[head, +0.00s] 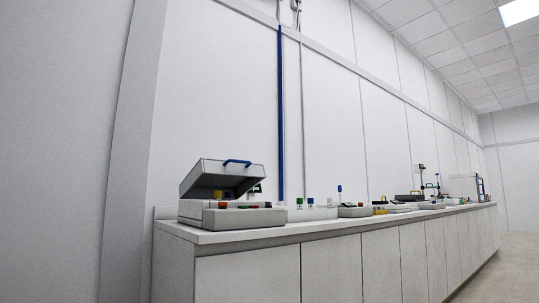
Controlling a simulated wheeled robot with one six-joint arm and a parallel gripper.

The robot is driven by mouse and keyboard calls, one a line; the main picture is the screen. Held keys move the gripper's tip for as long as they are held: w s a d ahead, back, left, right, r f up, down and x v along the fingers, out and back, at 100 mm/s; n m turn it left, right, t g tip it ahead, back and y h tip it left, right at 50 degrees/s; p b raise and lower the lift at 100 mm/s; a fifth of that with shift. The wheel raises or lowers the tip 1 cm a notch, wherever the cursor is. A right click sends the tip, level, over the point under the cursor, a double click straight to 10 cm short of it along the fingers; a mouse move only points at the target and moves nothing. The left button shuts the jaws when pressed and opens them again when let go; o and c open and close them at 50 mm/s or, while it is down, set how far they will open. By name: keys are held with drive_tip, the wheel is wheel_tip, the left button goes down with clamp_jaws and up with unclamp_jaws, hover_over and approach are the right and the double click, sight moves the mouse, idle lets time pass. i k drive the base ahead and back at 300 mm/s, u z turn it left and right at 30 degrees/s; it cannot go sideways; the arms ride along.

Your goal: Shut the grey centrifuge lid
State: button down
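The grey centrifuge (240,217) stands at the near left end of a long white bench. Its grey lid (222,176) is raised and tilted, hinged toward the left, with a gap between it and the body. Small coloured pieces, yellow, red and green, show in the gap under the lid. My gripper is not in view.
The bench top (330,222) runs away to the right. Several small vials, a small grey device (354,211) and other equipment stand along it. Free floor (510,270) shows at the far right. A white wall is behind.

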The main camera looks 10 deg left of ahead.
sight(224, 179)
drive_tip(key=z, duration=0.2)
drive_tip(key=i, duration=1.5)
drive_tip(key=u, duration=0.95)
drive_tip(key=i, duration=0.55)
drive_tip(key=u, duration=0.6)
